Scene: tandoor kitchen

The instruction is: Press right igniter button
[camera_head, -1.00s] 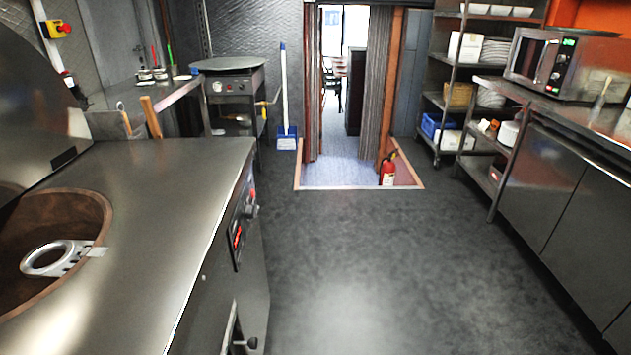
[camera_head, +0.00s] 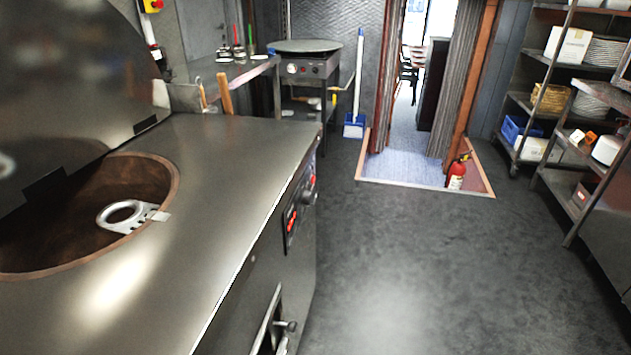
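The steel tandoor counter (camera_head: 225,150) fills the left of the head view, with a round clay opening (camera_head: 165,180) in its top. On its right-hand front face is a dark control panel (camera_head: 289,235) with red parts (camera_head: 291,218) and a round knob (camera_head: 310,197), seen at a steep angle. I cannot tell which part is the right igniter button. A steel griddle stand (camera_head: 307,68) with small knobs on its front stands at the back. My gripper is not in view.
Open grey floor (camera_head: 400,265) lies right of the counter. A red fire extinguisher (camera_head: 457,172) stands by the doorway. A blue dustpan (camera_head: 353,127) stands against the back wall. Shelves (camera_head: 545,105) line the right side. A handle (camera_head: 286,327) juts from the counter's lower front.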

